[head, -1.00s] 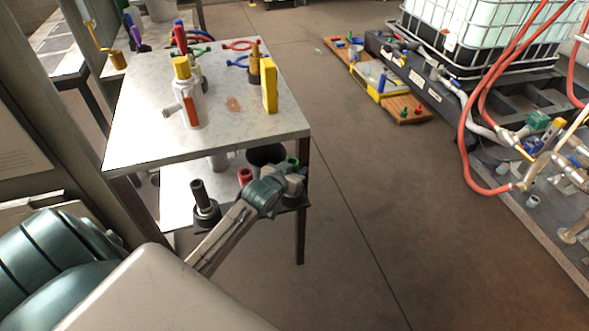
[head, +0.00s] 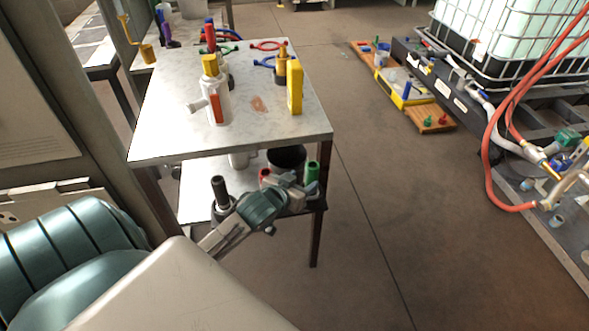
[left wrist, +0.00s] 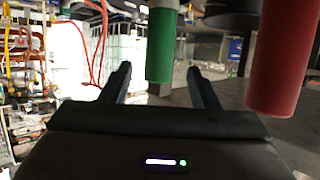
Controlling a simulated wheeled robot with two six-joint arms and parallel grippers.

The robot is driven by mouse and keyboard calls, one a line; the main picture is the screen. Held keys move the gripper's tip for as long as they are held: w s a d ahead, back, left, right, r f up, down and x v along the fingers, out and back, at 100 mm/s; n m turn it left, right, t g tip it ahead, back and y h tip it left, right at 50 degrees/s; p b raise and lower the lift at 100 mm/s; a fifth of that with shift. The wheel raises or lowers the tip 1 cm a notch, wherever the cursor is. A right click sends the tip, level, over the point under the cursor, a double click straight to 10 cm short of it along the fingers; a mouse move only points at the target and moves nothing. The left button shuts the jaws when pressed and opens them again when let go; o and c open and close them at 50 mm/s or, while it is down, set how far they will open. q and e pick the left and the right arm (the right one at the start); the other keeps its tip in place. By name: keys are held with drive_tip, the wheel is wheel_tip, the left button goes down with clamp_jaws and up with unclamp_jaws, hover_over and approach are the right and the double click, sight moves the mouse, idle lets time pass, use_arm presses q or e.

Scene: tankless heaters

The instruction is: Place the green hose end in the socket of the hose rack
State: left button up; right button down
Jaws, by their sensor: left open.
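A green hose end (head: 312,172) stands upright at the right end of the lower shelf in the head view. In the left wrist view the green hose end (left wrist: 161,45) comes down from the top edge, between the two finger directions. My left gripper (head: 300,192) is at the shelf's front edge, just in front of the green piece and partly covering its lower part. The left gripper (left wrist: 160,82) is open, and its fingers show no grip on it. I cannot make out the hose rack's socket for certain. My right gripper is not in view.
A red cylinder (left wrist: 280,60) is close on the right in the wrist view. A black upright piece (head: 219,190) and a dark bucket (head: 287,158) share the lower shelf. The tabletop (head: 170,145) overhangs them.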

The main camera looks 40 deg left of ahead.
use_arm(q)
drive_tip(key=v, duration=0.3)
drive_tip(key=shift+s+r, duration=0.15)
drive_tip(key=shift+s, duration=0.05)
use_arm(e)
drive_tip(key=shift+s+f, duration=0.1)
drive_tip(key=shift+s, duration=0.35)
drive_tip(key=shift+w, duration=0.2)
